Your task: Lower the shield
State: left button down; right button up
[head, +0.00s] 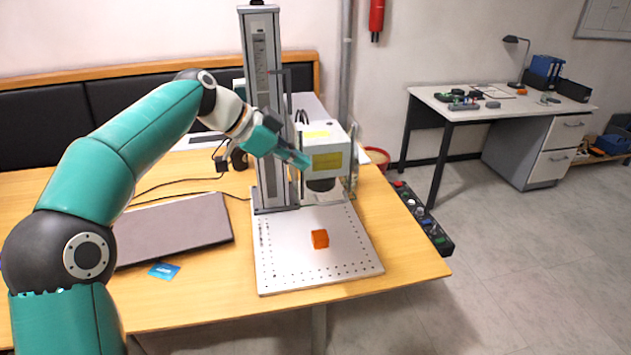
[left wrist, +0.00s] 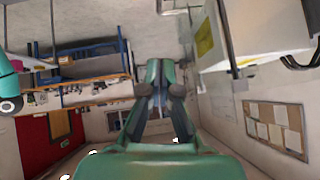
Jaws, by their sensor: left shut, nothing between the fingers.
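The laser marker's white head (head: 326,150) with yellow labels is mounted on a tall grey column (head: 263,100) above a perforated base plate (head: 285,270). My left gripper (head: 306,163) is shut and empty, just in front of the marker head's left side. In the left wrist view its fingers (left wrist: 158,88) are together, with the white head (left wrist: 255,35) at upper right. My right gripper is not in view.
A closed laptop (head: 175,228) and a blue card (head: 164,271) lie on the wooden table left of the plate. Cables run behind the laptop. A black control strip (head: 425,222) lies by the table's right edge. A second desk (head: 455,112) stands at the back right.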

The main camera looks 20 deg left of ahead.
pick_arm(q)
jog(key=p, duration=0.1)
send_over(328, 203)
notch_tip(328, 203, down, 7)
notch_tip(328, 203, down, 3)
jog(key=shift+s+f, duration=0.1)
jog(key=shift+f, duration=0.25)
